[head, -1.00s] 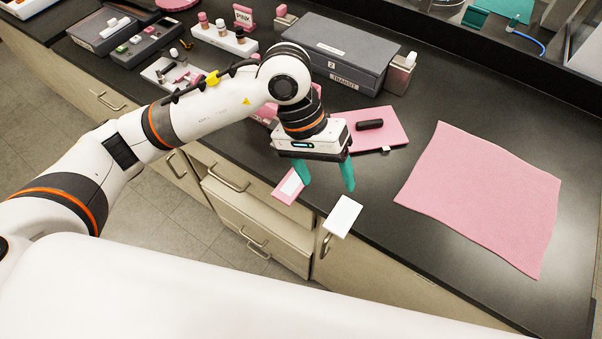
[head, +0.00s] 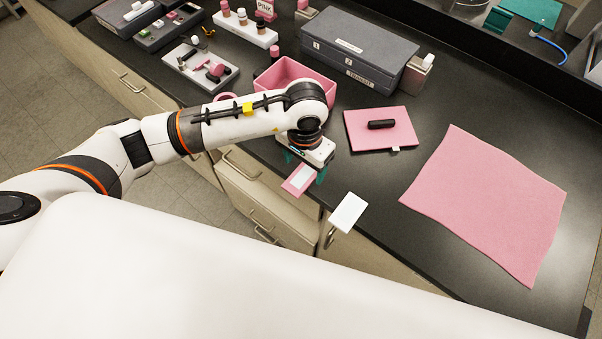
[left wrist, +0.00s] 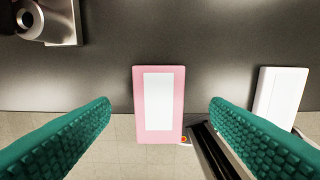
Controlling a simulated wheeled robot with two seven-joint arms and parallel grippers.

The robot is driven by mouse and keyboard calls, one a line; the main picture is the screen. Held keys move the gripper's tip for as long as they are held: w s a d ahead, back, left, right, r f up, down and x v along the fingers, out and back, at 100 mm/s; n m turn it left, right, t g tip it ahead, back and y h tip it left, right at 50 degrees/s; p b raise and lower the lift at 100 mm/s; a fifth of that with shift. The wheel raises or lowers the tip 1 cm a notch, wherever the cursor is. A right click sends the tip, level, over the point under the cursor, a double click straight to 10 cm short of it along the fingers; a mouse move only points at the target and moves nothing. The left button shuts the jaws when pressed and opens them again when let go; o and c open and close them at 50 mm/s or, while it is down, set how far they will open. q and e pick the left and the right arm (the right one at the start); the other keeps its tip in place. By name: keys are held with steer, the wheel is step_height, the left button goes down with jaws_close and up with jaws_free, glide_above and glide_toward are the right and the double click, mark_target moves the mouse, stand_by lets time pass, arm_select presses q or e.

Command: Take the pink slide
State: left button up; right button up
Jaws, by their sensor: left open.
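The pink slide (head: 299,180) is a flat pink plate with a white label, lying at the front edge of the dark counter and jutting past it. In the left wrist view the pink slide (left wrist: 158,104) sits centred between the two teal fingers, apart from both. My left gripper (head: 304,171) is open above the slide in the head view, its fingers partly hidden by the wrist; its spread fingers also show in the left wrist view (left wrist: 160,135). My right gripper is not in view.
A white slide (head: 348,212) overhangs the edge to the right. A pink pad (head: 356,140) bears a black cylinder (head: 380,124). A pink cloth (head: 485,205) lies at right, a pink bin (head: 318,78) and grey box (head: 350,55) behind. Drawer handles (head: 267,236) project below.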

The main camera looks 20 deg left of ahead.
mark_target(303, 175)
arm_select(q)
step_height(303, 175, down, 2)
steer(key=shift+a+f+p, duration=0.1)
steer(key=shift+p, duration=0.2)
steer(key=shift+f, duration=0.35)
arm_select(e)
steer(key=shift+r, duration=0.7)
arm_select(q)
steer(key=shift+c, duration=0.5)
steer(key=c, duration=1)
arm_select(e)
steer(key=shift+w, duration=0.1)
arm_select(q)
steer(key=shift+o, duration=0.2)
